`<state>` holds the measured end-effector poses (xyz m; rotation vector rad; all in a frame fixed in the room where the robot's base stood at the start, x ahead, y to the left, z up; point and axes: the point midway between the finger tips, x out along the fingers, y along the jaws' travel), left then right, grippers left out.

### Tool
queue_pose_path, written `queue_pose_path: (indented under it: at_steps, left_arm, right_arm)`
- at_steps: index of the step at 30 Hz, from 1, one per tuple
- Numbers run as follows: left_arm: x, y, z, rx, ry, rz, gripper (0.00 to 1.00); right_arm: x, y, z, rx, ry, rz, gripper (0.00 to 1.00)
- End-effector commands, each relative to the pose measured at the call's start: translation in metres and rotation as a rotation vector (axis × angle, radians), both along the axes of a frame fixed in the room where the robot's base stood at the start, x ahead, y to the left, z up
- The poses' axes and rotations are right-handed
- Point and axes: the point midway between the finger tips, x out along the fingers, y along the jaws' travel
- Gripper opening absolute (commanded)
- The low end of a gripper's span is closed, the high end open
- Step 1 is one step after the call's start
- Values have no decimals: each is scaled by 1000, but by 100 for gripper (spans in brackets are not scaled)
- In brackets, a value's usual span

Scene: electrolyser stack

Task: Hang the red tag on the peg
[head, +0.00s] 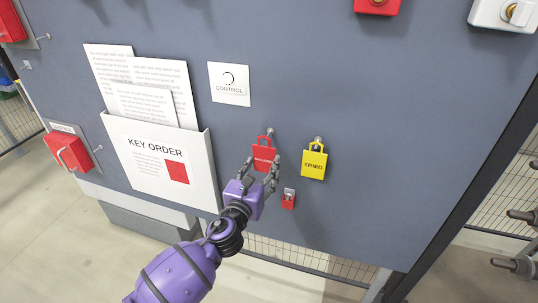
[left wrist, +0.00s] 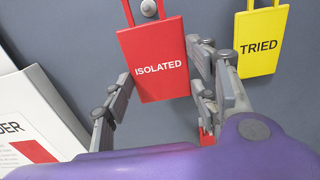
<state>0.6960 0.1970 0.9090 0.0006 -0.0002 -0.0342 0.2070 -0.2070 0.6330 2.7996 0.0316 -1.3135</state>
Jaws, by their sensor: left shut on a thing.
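The red tag (head: 264,158), lettered ISOLATED, is upright against the grey board. It also shows in the left wrist view (left wrist: 158,62). Its loop is at the peg (head: 270,132); in the left wrist view the peg's round end (left wrist: 149,8) shows between the loop's sides. Whether the loop rests on the peg, I cannot tell. My left gripper (head: 262,173) is shut on the tag from below, one finger at each side edge. My right gripper (head: 515,240) shows only in part at the right edge, its fingers apart with nothing between them.
A yellow TRIED tag (head: 314,163) hangs close to the right on its own peg. A small red padlock (head: 288,199) is just below. A white KEY ORDER holder (head: 205,165) with papers is to the left.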

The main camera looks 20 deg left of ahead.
Motion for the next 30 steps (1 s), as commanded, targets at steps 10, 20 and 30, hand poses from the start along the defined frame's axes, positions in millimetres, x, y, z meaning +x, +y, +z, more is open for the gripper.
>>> queue_pose_path:
  at_steps: [10,20,30]
  left_arm:
    - [-3,0,0,-1,0,0,33]
    - [-25,1,1,-1,0,0,33]
    - [-35,1,0,-1,0,0,33]
  right_arm:
    - [-3,-1,0,0,4,-2,40]
    - [10,0,11,0,-20,1,40]
    - [14,1,15,1,-28,2,40]
